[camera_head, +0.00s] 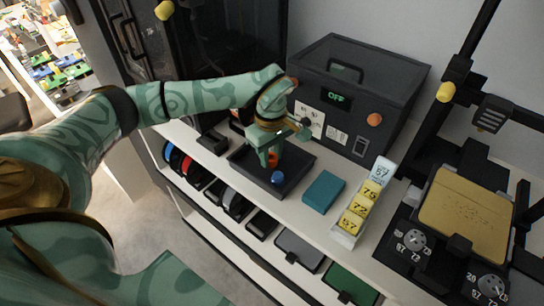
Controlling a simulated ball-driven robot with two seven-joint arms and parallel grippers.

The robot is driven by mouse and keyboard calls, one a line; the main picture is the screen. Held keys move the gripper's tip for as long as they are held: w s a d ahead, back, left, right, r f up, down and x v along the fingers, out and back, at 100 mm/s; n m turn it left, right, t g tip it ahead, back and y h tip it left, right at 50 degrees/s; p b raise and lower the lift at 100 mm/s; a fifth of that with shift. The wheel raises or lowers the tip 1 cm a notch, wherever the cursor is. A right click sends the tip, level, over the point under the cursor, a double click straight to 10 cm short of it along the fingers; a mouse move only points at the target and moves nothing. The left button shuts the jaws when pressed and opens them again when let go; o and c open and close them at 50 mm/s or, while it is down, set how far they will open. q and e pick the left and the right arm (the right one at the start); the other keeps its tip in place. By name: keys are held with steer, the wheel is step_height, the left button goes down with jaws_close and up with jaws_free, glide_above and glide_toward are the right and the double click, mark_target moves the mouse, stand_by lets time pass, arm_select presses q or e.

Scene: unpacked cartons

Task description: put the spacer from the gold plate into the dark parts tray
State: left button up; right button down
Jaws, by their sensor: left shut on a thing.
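My left gripper (269,157) reaches in from the left and points down over the dark parts tray (299,172). It is shut on a small orange piece (273,160), which shows between its fingers and looks like the spacer. The fingers hide part of it, and I cannot tell whether it touches the tray floor. A small blue rounded piece (277,178) is in the tray just in front of the fingers. The gold plate (465,212) is on the black machine at the right, and no loose part shows on it. My right gripper is not in view.
A dark box with an "OFF" display (343,96) stands behind the tray. A teal block (324,191) and a white holder with yellow numbered cards (348,227) are to the tray's right. Spools and bins (236,204) fill the shelf below the white counter edge.

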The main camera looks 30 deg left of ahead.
mark_target(271, 156)
arm_select(q)
steer(key=shift+f, duration=0.35)
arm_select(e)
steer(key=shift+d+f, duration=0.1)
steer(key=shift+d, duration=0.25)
arm_select(q)
steer(key=o, duration=0.9)
steer(key=shift+o, duration=0.2)
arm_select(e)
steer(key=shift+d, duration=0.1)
arm_select(q)
step_height(271, 156, up, 12)
steer(key=p, duration=0.3)
steer(key=shift+r, duration=0.15)
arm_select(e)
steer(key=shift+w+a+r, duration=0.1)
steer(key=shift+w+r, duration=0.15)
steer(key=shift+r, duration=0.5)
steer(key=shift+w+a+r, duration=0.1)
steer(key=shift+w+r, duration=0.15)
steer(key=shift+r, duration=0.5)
